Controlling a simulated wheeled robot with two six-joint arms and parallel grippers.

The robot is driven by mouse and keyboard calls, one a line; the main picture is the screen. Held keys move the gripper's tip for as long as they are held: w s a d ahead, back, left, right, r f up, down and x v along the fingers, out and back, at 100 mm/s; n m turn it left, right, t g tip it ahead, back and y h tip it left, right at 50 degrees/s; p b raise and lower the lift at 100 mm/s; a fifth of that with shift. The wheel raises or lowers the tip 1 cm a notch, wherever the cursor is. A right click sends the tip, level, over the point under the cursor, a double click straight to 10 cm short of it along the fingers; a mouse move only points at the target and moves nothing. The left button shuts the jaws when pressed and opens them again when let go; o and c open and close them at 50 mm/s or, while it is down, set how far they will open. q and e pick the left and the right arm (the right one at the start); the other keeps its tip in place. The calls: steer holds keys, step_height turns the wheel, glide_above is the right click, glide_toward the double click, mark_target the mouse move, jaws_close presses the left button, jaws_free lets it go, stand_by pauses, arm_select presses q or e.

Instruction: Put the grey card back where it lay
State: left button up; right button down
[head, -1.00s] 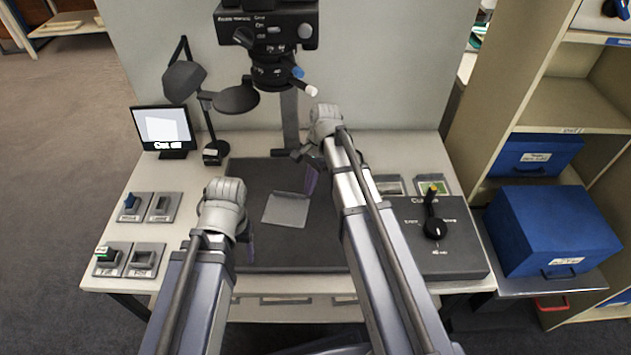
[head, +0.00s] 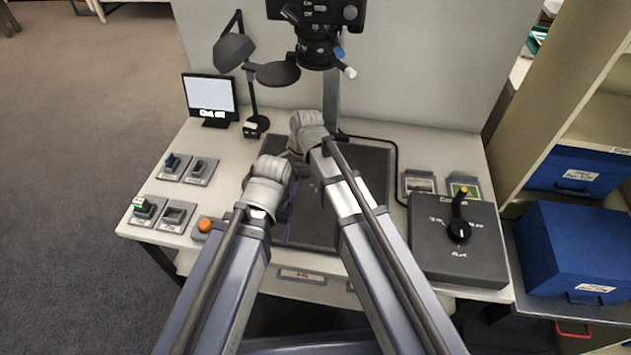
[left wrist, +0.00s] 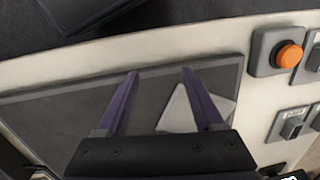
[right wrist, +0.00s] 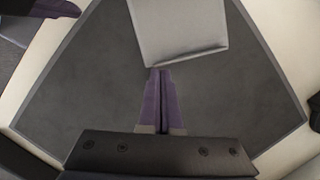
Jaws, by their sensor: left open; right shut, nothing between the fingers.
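The grey card lies flat on the dark mat (head: 365,165). It shows at the top of the right wrist view (right wrist: 180,30) and, partly covered by a finger, in the left wrist view (left wrist: 178,112). In the head view my arms hide it. My left gripper (left wrist: 160,73) is open and empty above the mat, its right finger overlapping the card in view. My right gripper (right wrist: 158,70) is shut and empty, its tips at the card's near edge; I cannot tell whether they touch it. Both fingertip pairs are mostly hidden in the head view.
A camera (head: 318,45) hangs over the mat. A monitor (head: 211,97) and lamp (head: 233,50) stand at back left. Switches (head: 172,167) and an orange button (head: 205,224) are left of the mat. A dark control box (head: 458,240) and blue boxes (head: 570,245) are at right.

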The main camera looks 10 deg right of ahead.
steer(key=a, duration=0.1)
steer(key=s+a, duration=0.1)
steer(key=a, duration=0.1)
steer(key=shift+s, duration=0.2)
steer(key=shift+d, duration=0.15)
steer(key=shift+w+d, duration=0.25)
steer(key=shift+d, duration=0.1)
arm_select(q)
steer(key=shift+w+d, duration=0.1)
steer(key=shift+d, duration=0.15)
arm_select(e)
steer(key=d, duration=0.1)
steer(key=w+d, duration=0.1)
steer(key=shift+w+d, duration=0.15)
steer(key=shift+d, duration=0.25)
arm_select(q)
step_height(320, 180, up, 10)
steer(key=p, duration=0.9)
steer(key=shift+p, duration=0.4)
arm_select(e)
steer(key=s+v, duration=0.1)
steer(key=v, duration=0.9)
steer(key=shift+w, duration=0.45)
arm_select(q)
steer(key=shift+f, duration=0.1)
